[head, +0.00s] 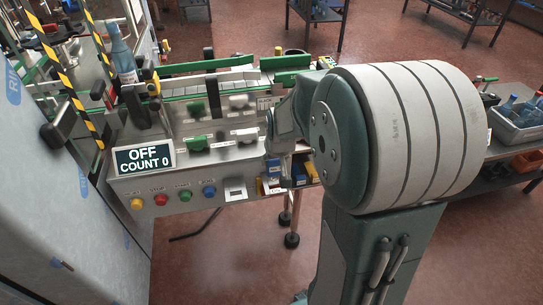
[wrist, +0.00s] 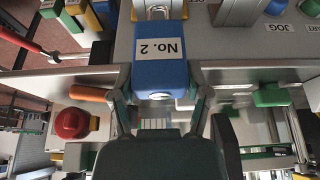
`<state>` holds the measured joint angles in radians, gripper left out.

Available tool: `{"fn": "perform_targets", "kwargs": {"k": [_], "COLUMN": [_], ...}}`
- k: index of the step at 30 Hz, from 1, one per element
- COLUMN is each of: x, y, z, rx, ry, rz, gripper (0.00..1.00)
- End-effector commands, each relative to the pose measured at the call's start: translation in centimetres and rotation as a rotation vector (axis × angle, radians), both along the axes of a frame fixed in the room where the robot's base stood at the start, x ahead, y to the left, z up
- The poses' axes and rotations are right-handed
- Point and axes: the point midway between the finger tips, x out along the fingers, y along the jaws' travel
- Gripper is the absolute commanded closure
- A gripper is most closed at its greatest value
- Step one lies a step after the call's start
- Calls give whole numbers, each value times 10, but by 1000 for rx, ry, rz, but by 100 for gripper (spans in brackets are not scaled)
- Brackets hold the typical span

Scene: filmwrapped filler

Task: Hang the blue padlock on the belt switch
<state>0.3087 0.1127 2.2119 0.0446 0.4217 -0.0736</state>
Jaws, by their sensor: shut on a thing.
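The blue padlock (wrist: 161,68) hangs in front of the wrist camera, with a white label reading No. 2, upside down in this view. Its metal shackle (wrist: 158,10) points to the top edge of the picture. My gripper (wrist: 160,88) is shut on the padlock body, one finger on each side. In the head view my arm hides most of the gripper. A small pale switch plate (head: 235,189) sits on the panel front, right of the blue button (head: 208,191); I cannot read its label. Whether the shackle touches anything is cut off.
The grey control panel (head: 170,206) carries a display (head: 144,158) reading OFF, COUNT 0, and several coloured buttons. The green-edged conveyor (head: 210,88) runs behind. A grey crate (head: 512,128) with bottles sits at far right.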

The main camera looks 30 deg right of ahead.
Motion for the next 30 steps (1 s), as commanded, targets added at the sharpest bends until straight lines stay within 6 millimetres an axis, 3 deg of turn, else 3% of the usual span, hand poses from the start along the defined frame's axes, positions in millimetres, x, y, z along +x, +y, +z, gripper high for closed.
{"fn": "perform_targets", "kwargs": {"k": [30], "x": [-1], "y": [4], "z": [-52], "rx": [-3], "ry": [4], "rz": [0], "gripper": [95]}}
